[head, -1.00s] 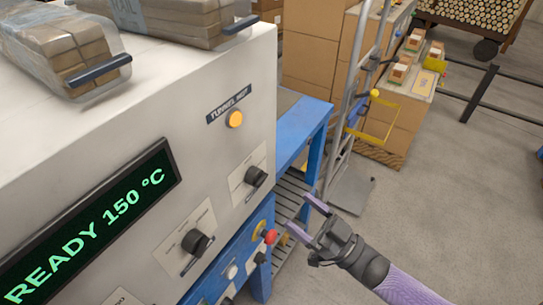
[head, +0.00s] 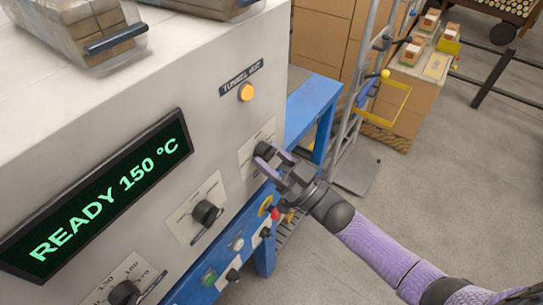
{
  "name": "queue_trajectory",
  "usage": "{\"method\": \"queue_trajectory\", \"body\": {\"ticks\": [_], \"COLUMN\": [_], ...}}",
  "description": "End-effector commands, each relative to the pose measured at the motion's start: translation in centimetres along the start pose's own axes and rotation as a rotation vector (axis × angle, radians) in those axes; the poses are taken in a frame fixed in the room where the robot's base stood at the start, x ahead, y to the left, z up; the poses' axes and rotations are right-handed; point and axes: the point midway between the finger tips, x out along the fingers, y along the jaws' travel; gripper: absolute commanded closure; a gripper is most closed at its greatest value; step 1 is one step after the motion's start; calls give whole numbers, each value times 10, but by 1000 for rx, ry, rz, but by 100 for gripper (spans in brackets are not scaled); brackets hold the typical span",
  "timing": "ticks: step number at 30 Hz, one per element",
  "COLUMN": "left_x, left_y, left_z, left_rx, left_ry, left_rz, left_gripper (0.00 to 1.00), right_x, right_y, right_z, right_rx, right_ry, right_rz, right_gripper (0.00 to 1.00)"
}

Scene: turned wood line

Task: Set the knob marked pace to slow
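Three dark knobs sit on the pale machine front, each on a light label plate. The far right knob (head: 264,149) is partly hidden by my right gripper (head: 265,154), whose two purple fingers reach to either side of it. The gap between them looks close to the knob's width; I cannot tell whether they grip it. The middle knob (head: 206,212) is clear of the gripper. The lower left knob (head: 124,293) has temperature numbers around it. The other plates' words are too small to read, so I cannot tell which is marked pace. My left gripper is not in view.
A green display (head: 110,200) reads READY 150 °C. An amber lamp (head: 246,92) sits above the far right knob. A red button (head: 275,212) and other controls are on the blue lower panel.

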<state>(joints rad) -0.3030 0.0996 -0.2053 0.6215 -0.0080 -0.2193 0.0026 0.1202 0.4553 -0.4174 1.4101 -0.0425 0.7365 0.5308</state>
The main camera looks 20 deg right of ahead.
Motion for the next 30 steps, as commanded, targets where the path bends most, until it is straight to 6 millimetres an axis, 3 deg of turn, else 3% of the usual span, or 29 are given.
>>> {"method": "queue_trajectory", "body": {"ticks": [1, 6, 17, 30], "left_x": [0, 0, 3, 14], "left_y": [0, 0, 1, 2], "left_z": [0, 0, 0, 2], "left_rx": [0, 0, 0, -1], "left_ry": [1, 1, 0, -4], "left_rz": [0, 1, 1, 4], "left_gripper": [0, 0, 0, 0], "right_x": [0, 0, -1, -1], "right_y": [0, 0, 1, 4], "right_z": [0, 0, 1, 1], "right_rx": [0, 0, -56, -389], "right_ry": [0, -1, -2, -1], "right_rz": [0, 0, -24, -162], "right_gripper": [66, 100, 100, 100]}}
